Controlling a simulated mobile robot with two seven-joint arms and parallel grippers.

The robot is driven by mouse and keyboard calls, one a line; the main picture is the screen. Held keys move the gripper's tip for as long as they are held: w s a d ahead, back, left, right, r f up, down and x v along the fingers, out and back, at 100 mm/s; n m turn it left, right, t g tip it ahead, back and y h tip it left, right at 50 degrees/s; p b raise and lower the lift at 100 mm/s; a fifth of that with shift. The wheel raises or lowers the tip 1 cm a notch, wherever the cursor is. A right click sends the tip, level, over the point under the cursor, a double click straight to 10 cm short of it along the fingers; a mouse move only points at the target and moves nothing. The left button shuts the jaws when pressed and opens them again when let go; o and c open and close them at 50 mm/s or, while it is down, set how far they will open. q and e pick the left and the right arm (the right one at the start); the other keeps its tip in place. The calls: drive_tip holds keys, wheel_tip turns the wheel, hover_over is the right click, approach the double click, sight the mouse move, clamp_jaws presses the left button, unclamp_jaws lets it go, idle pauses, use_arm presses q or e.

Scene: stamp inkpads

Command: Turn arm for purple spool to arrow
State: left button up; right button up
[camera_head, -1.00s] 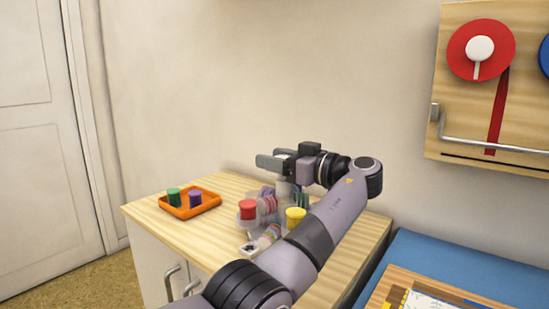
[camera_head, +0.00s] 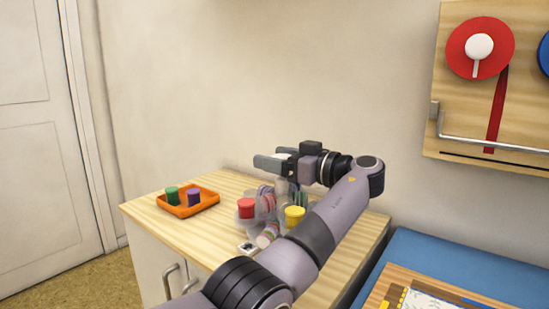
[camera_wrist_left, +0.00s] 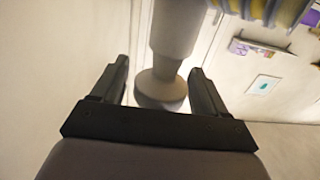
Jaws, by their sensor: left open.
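A stand (camera_head: 266,203) holding several striped and coloured pieces is on the wooden cabinet top, partly hidden by my left arm. In the left wrist view, its pale grey post (camera_wrist_left: 175,35), with a round end, lies between my fingers. My left gripper (camera_head: 270,161) is open at the stand's top; I cannot tell whether the fingers touch the post. A purple spool (camera_head: 193,198) is in the orange tray (camera_head: 190,211) at the left. I cannot make out an arrow. My right gripper does not show.
A green spool (camera_head: 172,194) is beside the purple one. Red (camera_head: 246,208) and yellow (camera_head: 295,214) pieces are in clear holders by the stand. A small white square (camera_head: 248,248) lies in front. A wall board (camera_head: 490,90) and a blue surface (camera_head: 435,265) are at the right.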

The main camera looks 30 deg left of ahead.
sight(295, 196)
use_arm(q)
drive_tip(key=d, duration=0.4)
drive_tip(key=shift+s+d+r, duration=0.1)
drive_tip(key=shift+s+d, duration=0.2)
drive_tip(key=shift+s+d+p, duration=0.1)
drive_tip(key=shift+d+p, duration=0.2)
drive_tip(key=shift+d, duration=0.65)
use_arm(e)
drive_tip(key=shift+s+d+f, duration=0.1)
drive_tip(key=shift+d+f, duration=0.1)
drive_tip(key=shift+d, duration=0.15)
